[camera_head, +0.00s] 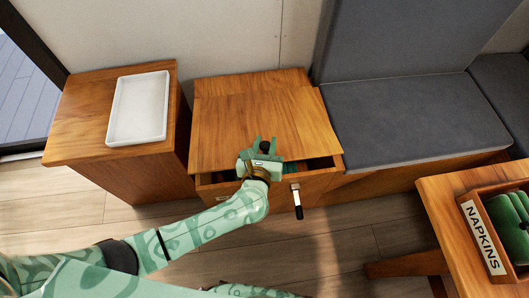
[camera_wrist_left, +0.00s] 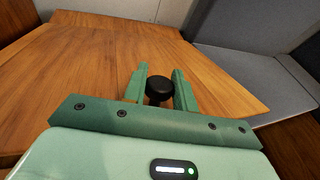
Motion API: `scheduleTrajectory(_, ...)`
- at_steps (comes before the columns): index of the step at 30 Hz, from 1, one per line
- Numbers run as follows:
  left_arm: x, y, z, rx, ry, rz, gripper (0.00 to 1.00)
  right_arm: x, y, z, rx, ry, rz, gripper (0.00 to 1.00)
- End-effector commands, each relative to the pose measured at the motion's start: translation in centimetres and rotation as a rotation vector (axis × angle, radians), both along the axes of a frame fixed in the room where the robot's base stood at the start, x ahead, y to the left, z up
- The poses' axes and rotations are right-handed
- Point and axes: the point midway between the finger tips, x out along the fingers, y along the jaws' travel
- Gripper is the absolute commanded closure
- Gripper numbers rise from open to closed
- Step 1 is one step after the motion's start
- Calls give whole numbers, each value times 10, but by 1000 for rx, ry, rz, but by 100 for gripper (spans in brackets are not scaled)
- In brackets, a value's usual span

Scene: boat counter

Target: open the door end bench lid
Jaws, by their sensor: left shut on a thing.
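The wooden bench lid (camera_head: 255,115) is at the door end, between the wooden cabinet and the grey seat. Its front edge is raised a little, with a dark gap above the bench front (camera_head: 318,188). My left gripper (camera_head: 264,146) is at the lid's front edge. In the left wrist view my left gripper (camera_wrist_left: 160,88) is shut on a round black knob (camera_wrist_left: 159,90) that stands on the lid (camera_wrist_left: 90,75). My right gripper does not show in either view.
A white tray (camera_head: 138,112) lies on the wooden cabinet (camera_head: 75,132) at the left. Grey seat cushions (camera_head: 410,115) adjoin the lid at the right. A black-gripped handle (camera_head: 297,205) shows on the bench front. A table (camera_head: 450,225) with a napkin box (camera_head: 483,237) stands at the right.

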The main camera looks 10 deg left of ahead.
Motion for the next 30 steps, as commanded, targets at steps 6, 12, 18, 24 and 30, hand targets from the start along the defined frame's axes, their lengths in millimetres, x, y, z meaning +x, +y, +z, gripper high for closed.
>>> scheduleTrajectory(6,16,7,39,-24,64,8,100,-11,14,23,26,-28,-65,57)
scheduleTrajectory(12,29,11,65,-51,148,8,100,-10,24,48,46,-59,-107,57)
scheduleTrajectory(18,45,16,84,-71,198,4,100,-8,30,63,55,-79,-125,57)
scheduleTrajectory(24,55,20,93,-70,203,3,100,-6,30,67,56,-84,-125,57)
scheduleTrajectory(30,59,21,96,-69,202,2,100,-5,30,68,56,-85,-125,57)
